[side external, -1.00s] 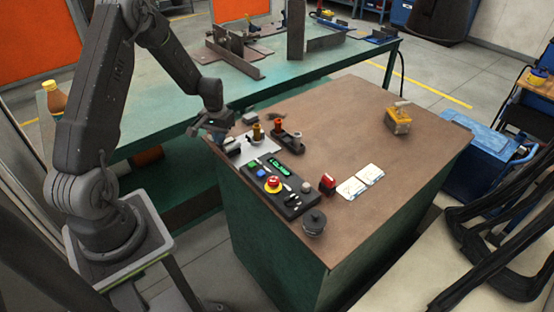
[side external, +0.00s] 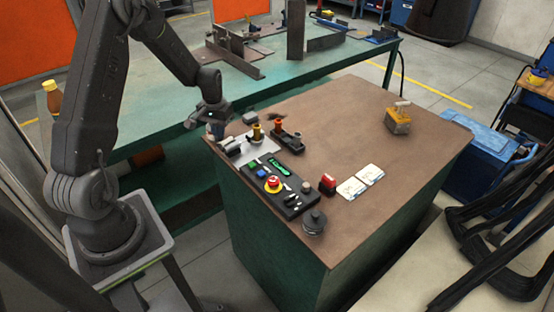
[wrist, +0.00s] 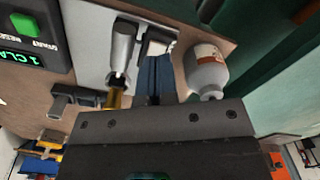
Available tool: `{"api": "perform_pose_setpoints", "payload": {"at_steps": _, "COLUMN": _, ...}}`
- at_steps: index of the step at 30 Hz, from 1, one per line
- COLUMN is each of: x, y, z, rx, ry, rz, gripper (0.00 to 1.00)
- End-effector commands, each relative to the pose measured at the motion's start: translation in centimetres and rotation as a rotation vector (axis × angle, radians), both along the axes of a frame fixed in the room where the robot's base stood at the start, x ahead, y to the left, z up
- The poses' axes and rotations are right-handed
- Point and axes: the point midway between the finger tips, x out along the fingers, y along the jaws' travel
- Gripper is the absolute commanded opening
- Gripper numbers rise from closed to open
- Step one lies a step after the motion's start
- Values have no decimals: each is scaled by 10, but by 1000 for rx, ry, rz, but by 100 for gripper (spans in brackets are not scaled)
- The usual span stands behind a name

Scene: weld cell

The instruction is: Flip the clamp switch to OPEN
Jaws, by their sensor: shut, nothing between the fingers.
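The black control box (side external: 277,187) on the brown bench carries a green display, a green and a blue button, a red mushroom button (side external: 272,184) and small black switches (side external: 292,200). I cannot read which of these is the clamp switch. In the wrist view the box (wrist: 35,50) shows at upper left, its lit display partly reading "1 CLA". My gripper (side external: 215,132) is at the bench's left corner, away from the small switches. Its dark fingers (wrist: 154,75) are shut and empty, beside a grey cylindrical part (wrist: 122,45) with a brass-coloured section.
A pale plate (side external: 256,150) with small fixtures lies near my gripper. A grey bottle (wrist: 207,70) with an orange label is right of my fingers in the wrist view. The bench's right half is mostly clear.

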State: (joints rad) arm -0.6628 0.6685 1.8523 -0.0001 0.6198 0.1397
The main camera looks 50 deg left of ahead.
Motion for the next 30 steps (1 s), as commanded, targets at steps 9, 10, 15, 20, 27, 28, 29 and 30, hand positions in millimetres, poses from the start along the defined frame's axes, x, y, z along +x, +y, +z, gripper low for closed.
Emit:
{"api": "perform_pose_setpoints", "payload": {"at_steps": 9, "x": 0, "y": 0, "z": 25, "rx": 0, "ry": -1, "rz": 0, "gripper": 0}}
{"api": "perform_pose_setpoints", "payload": {"at_steps": 10, "x": 0, "y": 0, "z": 27, "rx": 0, "ry": -1, "rz": 0, "gripper": 0}}
{"api": "perform_pose_setpoints", "payload": {"at_steps": 15, "x": 0, "y": 0, "z": 36, "rx": 0, "ry": 1, "rz": 0, "gripper": 0}}
{"api": "perform_pose_setpoints", "payload": {"at_steps": 20, "x": 0, "y": 0, "z": 37, "rx": 0, "ry": 1, "rz": 0, "gripper": 0}}
{"api": "perform_pose_setpoints", "payload": {"at_steps": 27, "x": 1, "y": -5, "z": 43, "rx": 5, "ry": -6, "rz": -9, "gripper": 0}}
{"api": "perform_pose_setpoints", "payload": {"at_steps": 28, "x": 2, "y": -8, "z": 48, "rx": 9, "ry": -11, "rz": -15, "gripper": 0}}
{"api": "perform_pose_setpoints", "payload": {"at_steps": 29, "x": 3, "y": -13, "z": 54, "rx": 14, "ry": -18, "rz": -22, "gripper": 0}}
{"api": "perform_pose_setpoints", "payload": {"at_steps": 30, "x": 4, "y": -21, "z": 65, "rx": 21, "ry": -29, "rz": -37, "gripper": 0}}
